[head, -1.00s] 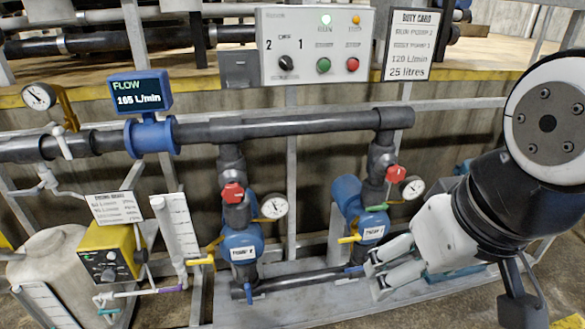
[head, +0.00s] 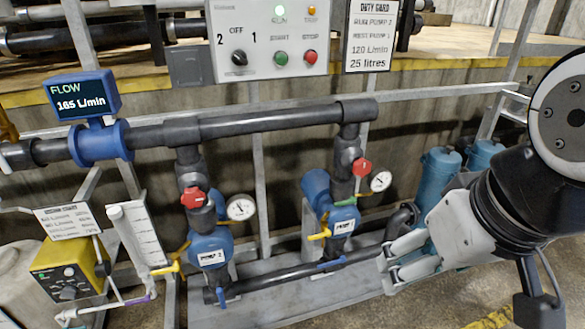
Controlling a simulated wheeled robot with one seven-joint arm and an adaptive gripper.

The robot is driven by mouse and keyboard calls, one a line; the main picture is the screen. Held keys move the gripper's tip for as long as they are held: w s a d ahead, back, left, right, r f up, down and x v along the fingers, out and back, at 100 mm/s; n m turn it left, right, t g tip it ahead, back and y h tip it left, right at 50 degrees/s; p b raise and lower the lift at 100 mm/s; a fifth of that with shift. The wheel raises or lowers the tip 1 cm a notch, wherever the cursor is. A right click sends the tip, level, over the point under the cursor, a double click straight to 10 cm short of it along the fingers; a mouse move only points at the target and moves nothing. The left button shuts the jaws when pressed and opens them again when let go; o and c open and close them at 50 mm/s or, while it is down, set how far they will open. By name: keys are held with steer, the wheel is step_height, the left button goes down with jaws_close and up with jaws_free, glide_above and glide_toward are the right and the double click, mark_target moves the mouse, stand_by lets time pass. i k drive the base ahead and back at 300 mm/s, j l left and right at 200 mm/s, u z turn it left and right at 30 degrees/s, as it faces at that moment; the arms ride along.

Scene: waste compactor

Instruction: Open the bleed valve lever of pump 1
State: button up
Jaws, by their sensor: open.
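Pump 1 (head: 342,222) is the blue pump on the right, its label partly legible. A yellow lever (head: 319,236) points left from its side, a small green lever (head: 345,202) sits on top, and a blue lever (head: 331,265) lies low by the pipe. I cannot tell from markings which is the bleed valve lever. My gripper (head: 386,263) is open and empty, to the right of the pump and apart from these levers. Its fingers point left and overlap the lower pipe in the picture.
Pump 2 (head: 209,250) stands on the left with its own yellow lever (head: 168,268). Red valve handles and gauges sit above both pumps. A control panel (head: 278,45) with a lit green lamp and a duty card (head: 370,35) are behind. Blue cylinders (head: 438,180) stand beyond my arm.

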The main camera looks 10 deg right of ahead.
mark_target(327, 233)
steer(key=k+j+z, duration=0.15)
steer(key=j, duration=0.2)
steer(key=j+u, duration=0.2)
steer(key=u, duration=0.3)
steer(key=j+u, duration=0.15)
steer(key=u, duration=0.3)
